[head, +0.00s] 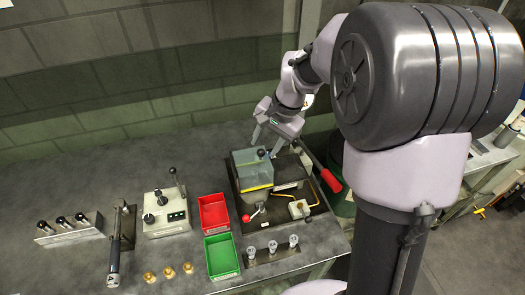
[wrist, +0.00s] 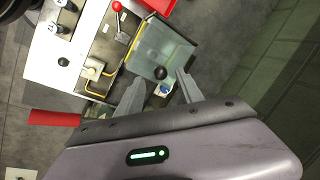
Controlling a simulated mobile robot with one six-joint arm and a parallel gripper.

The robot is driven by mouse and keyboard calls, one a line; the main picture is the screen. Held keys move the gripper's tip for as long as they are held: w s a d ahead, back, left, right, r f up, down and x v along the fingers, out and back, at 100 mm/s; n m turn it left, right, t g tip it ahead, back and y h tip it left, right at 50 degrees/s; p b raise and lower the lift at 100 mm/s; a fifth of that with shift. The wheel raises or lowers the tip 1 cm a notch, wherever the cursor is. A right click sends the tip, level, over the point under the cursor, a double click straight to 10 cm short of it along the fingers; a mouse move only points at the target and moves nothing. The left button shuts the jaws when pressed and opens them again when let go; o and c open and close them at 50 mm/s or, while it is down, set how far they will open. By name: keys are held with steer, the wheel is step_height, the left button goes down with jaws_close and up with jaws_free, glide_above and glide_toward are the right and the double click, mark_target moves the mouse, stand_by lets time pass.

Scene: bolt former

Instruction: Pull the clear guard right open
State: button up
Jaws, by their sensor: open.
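The clear guard (head: 252,167) is a see-through box with a yellow lower edge on the dark machine base (head: 282,222). It also shows in the wrist view (wrist: 162,45). A black ball knob (wrist: 161,73) sits at the guard's edge. My gripper (head: 266,142) is at the guard's back right corner. In the wrist view my gripper (wrist: 160,82) has its two fingers apart, with the knob appearing between their tips. I cannot tell whether either finger touches the knob.
A red-handled lever (head: 330,180) sticks out right of the machine. A small red-knobbed lever (head: 255,214) stands in front of the guard. A red bin (head: 214,213) and a green bin (head: 222,257) stand to the left. A control box (head: 165,213) is farther left.

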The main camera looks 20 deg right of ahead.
mark_target(253, 165)
steer(key=x, duration=0.3)
jaws_close()
stand_by(1.4)
